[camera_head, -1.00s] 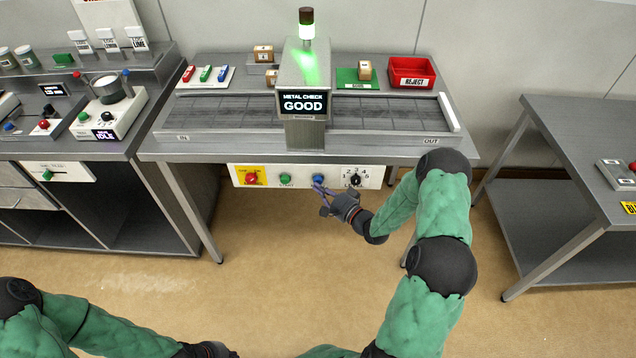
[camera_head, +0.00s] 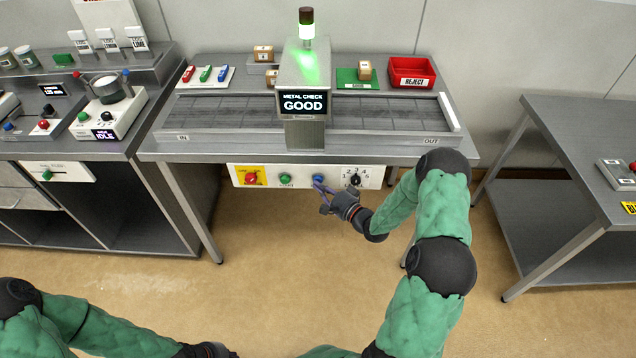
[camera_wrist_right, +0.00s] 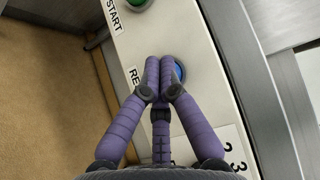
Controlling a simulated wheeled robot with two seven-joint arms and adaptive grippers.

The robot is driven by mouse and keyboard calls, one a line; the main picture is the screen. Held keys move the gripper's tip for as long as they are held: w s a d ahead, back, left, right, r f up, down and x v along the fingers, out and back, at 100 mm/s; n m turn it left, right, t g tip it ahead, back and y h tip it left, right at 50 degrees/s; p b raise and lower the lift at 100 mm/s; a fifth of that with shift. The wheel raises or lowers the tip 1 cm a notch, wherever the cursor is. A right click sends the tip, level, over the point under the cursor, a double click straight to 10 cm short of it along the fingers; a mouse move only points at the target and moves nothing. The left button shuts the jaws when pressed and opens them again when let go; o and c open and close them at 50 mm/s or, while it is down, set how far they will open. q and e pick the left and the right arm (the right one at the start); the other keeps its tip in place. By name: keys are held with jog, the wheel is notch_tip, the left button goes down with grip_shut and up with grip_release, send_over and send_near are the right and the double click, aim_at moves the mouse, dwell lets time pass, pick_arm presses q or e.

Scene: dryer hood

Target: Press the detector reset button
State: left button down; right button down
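The blue reset button (camera_head: 318,179) sits on the white control panel (camera_head: 268,184) under the front edge of the metal detector table. In the right wrist view the blue button (camera_wrist_right: 179,70) is partly hidden behind my fingertips, beside a label of which "RE" shows. My right gripper (camera_head: 320,189) is at the panel, its fingertips at the button. In the wrist view the purple fingers of my right gripper (camera_wrist_right: 160,62) are brought together with nothing between them. I cannot tell whether they touch the button. The detector display (camera_head: 304,103) reads "METAL CHECK GOOD" and the lamp above is green.
The panel also carries a red button (camera_head: 251,178) on yellow, a green start button (camera_head: 285,178) and a black numbered knob (camera_head: 355,180). A red reject bin (camera_head: 411,72) and a green mat (camera_head: 349,83) stand on the table. The floor before the table is clear.

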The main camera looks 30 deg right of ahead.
jog(key=shift+w+d, duration=0.25)
jog(key=shift+w, duration=0.15)
dwell(0.3)
jog(key=shift+s, duration=0.15)
jog(key=shift+s+a, duration=0.65)
jog(key=shift+s, duration=0.25)
jog(key=s+a, duration=0.1)
jog(key=s+p, duration=0.1)
jog(key=s, duration=0.1)
jog(key=s+a, duration=0.1)
jog(key=shift+s+a, duration=0.15)
jog(key=shift+a, duration=0.15)
dwell(0.9)
